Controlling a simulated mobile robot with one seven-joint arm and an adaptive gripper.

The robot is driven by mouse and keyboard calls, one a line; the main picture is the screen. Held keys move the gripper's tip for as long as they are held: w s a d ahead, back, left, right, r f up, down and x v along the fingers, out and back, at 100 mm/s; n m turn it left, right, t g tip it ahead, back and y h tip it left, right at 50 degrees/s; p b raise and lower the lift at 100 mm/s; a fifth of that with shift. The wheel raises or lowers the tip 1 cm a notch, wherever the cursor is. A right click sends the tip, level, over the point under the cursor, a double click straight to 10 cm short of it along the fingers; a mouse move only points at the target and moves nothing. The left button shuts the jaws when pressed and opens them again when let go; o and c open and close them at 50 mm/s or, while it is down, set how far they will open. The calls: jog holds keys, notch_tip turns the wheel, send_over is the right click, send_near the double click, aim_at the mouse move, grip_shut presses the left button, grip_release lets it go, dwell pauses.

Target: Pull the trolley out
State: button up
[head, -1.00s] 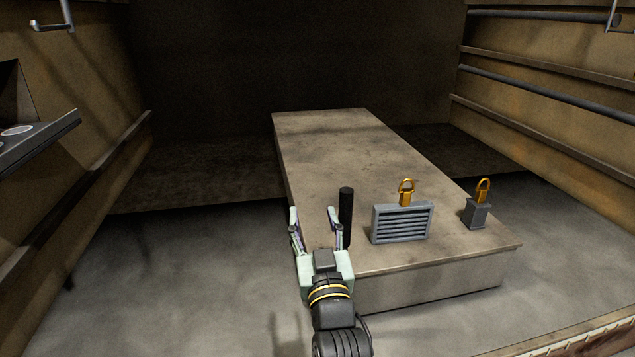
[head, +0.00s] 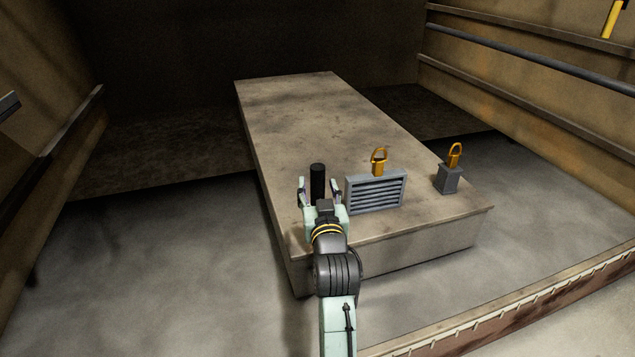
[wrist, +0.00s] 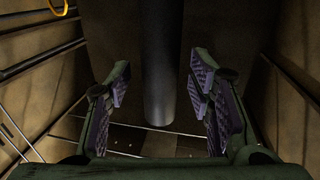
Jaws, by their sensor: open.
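The trolley (head: 310,125) is a long, low, stained beige block inside the oven. A black upright post (head: 317,181) stands near its front left end, beside a grey slatted box. My gripper (head: 320,190) is open, with one finger on each side of the post in the head view. In the wrist view, the dark post (wrist: 160,80) shows between the two padded fingers (wrist: 165,95), with gaps on both sides. I cannot tell how deep the post sits between the fingers.
A grey slatted box (head: 375,192) with a yellow ring and a small grey block (head: 448,179) with another ring stand on the trolley. Rails (head: 530,60) run along the right wall. A ridged sill (head: 520,305) crosses the front right. Grey floor (head: 150,250) is clear at left.

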jog(key=shift+w+a, duration=0.1)
jog(key=shift+w, duration=0.75)
jog(key=shift+c, duration=0.3)
grip_shut()
